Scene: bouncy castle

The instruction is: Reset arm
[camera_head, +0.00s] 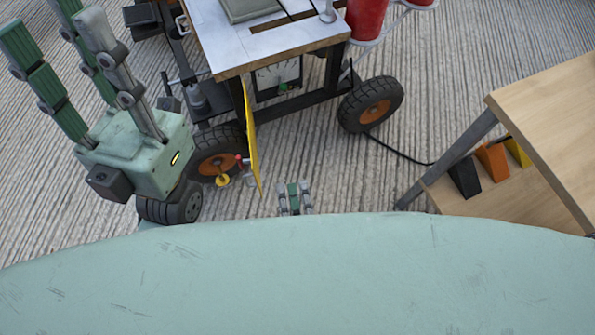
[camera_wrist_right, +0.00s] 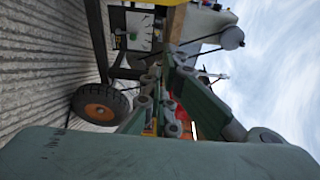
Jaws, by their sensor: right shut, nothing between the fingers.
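My left gripper (camera_head: 52,28) fills the upper left of the head view. Its long green and grey fingers stand apart, pointing up and away, with nothing between them. My right gripper (camera_head: 294,190) shows small at the lower middle of the head view, just past the edge of my green body. Its fingers are close together and hold nothing. Most of the right arm is hidden behind my body. In the right wrist view my right gripper (camera_wrist_right: 160,82) has its fingers drawn together at the middle, pointing toward the cart.
A wheeled cart (camera_head: 262,50) with a metal top stands ahead, its wheel (camera_head: 370,104) on ribbed ground. A yellow panel (camera_head: 250,140) hangs near my left gripper. Red containers (camera_head: 366,18) are behind. A wooden table (camera_head: 550,115) stands right. A black cable (camera_head: 398,152) crosses the ground.

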